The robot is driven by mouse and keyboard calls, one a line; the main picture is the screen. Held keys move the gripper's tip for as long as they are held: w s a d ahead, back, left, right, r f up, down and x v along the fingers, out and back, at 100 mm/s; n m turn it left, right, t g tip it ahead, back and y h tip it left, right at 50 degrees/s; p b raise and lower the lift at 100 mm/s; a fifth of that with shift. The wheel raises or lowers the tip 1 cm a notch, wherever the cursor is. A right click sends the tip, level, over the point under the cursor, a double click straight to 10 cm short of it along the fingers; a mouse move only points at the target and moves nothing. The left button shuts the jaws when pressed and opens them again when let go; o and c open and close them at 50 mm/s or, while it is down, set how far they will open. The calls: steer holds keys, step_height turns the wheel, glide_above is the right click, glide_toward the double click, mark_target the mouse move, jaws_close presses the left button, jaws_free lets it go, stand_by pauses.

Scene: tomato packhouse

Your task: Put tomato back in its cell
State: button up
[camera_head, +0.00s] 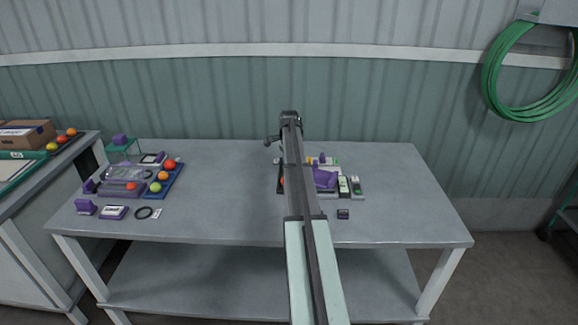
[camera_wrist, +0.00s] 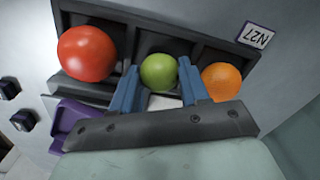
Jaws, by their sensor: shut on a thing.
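In the wrist view, a dark tray (camera_wrist: 125,18) with a row of cells shows at the top, with a label reading N27 (camera_wrist: 255,36) beside it. A large red tomato (camera_wrist: 86,54) sits at the left cell and an orange one (camera_wrist: 221,81) at the right. My gripper (camera_wrist: 158,68) has its two blue fingers shut on a green tomato (camera_wrist: 158,72), in front of the middle cell. I cannot tell whether the green tomato touches the cell floor. In the head view my arm hides the gripper and most of this tray.
A purple part (camera_wrist: 75,122) lies close to the tray's left in the wrist view. In the head view, a blue tray (camera_head: 176,190) with red, orange and green tomatoes stands at the table's left among small purple-grey items. The table (camera_head: 225,205) is clear between both groups.

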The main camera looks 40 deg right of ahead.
steer(key=shift+f, duration=0.5)
stand_by(0.4)
steer(key=o, duration=0.8)
steer(key=shift+c, duration=1.3)
steer(key=shift+r, duration=0.1)
steer(key=shift+r, duration=3.45)
